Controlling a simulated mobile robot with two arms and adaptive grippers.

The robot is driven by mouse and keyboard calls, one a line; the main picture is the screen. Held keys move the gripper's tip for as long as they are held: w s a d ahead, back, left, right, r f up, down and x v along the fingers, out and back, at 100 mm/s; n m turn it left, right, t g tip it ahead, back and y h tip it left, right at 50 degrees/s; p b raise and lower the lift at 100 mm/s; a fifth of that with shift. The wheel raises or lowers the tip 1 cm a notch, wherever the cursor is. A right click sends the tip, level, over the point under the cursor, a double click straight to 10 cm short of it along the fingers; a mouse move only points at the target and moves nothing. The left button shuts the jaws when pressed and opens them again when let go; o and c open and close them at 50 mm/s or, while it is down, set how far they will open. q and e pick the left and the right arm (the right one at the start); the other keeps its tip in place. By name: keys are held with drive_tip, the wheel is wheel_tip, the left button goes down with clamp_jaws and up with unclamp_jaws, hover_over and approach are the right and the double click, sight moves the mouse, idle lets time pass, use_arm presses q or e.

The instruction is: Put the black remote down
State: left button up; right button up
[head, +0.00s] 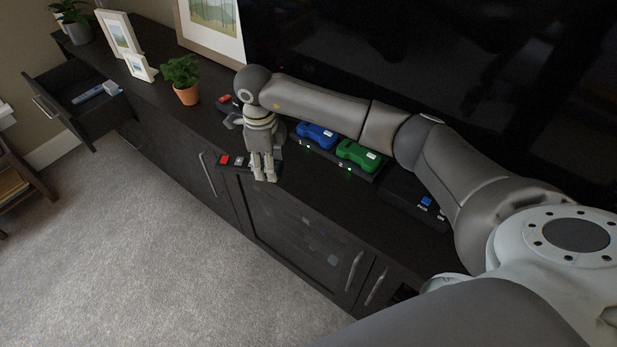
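A black remote (231,161) with a red button and a pale button shows near the front edge of the dark media cabinet (215,130). My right gripper (263,176) points down at its right end, with its two pale fingers close together. Dark material shows beside and behind the fingertips, so I cannot tell whether they grip the remote or just stand in front of it. My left gripper is not in view.
A blue controller (316,137) and a green controller (358,155) rest on the cabinet right of my gripper. A potted plant (183,80) and picture frames (119,36) stand to the left. An open drawer (72,100) sticks out at far left. A large dark screen (450,70) stands behind.

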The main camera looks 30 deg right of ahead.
drive_tip(key=w+r+m, duration=0.3)
drive_tip(key=w+m, duration=0.1)
drive_tip(key=m, duration=0.1)
hover_over(316, 193)
drive_tip(key=a, duration=0.1)
drive_tip(key=shift+m, duration=0.3)
drive_tip(key=f, duration=0.8)
drive_tip(key=shift+w+a+f+b, duration=0.15)
drive_tip(key=shift+w+f+b, duration=0.1)
drive_tip(key=shift+w+b, duration=0.15)
drive_tip(key=shift+s+d+f, duration=0.35)
drive_tip(key=shift+d+f, duration=0.1)
drive_tip(key=shift+f, duration=0.2)
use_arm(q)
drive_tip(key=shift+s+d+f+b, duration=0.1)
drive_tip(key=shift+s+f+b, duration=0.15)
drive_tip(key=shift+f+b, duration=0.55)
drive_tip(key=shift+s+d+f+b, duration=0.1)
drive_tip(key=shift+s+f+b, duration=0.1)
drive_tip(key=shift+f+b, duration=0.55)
use_arm(e)
drive_tip(key=shift+s+d+f, duration=0.1)
drive_tip(key=shift+d+f, duration=0.05)
drive_tip(key=shift+f, duration=1.55)
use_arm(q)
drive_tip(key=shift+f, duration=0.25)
use_arm(e)
drive_tip(key=shift+f, duration=0.2)
drive_tip(key=o, duration=1.1)
